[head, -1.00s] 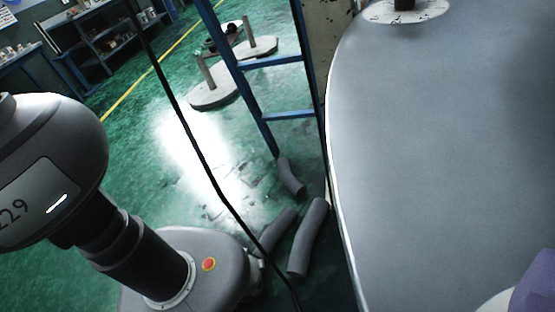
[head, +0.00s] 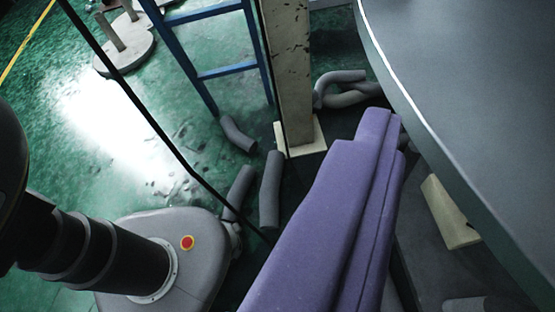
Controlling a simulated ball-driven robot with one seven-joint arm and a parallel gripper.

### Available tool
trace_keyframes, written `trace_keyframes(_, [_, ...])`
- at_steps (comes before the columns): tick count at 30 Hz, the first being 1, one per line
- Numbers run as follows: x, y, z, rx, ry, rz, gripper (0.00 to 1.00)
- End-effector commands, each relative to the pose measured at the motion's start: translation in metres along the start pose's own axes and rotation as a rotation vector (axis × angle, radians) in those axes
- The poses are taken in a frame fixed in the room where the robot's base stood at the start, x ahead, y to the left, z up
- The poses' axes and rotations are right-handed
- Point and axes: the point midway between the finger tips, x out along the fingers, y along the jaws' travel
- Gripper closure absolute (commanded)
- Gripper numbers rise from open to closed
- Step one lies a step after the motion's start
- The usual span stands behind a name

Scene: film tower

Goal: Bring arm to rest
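A long purple form (head: 330,220) reaches from the bottom edge up to the middle of the picture and seems to be my gripper. Its parallel purple parts lie close side by side, with thin dark seams and no clear gap. I cannot tell whether its fingers are pressed together or only overlap from this angle. I see no object held in it. Its far end is over the floor, just left of the large grey tabletop (head: 470,90). My grey base with a red button and my dark arm joint fill the lower left.
A blue ladder-like frame (head: 220,70) and a worn post (head: 290,80) stand beyond. A cable (head: 130,90) crosses the left. A pale block (head: 450,212) lies below the tabletop edge.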

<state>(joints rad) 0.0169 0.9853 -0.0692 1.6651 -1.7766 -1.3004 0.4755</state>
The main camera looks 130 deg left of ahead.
Motion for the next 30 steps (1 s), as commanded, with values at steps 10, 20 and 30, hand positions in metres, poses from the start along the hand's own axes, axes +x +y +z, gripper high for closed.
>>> trace_keyframes(10, [-0.002, -0.007, 0.001, 0.0, 0.0, 0.0, 0.29])
trace_keyframes(20, [-0.009, 0.017, -0.013, -0.042, -0.026, 0.083, 0.29])
trace_keyframes(30, [-0.15, 0.167, -0.188, -0.233, -0.189, 0.879, 0.29])
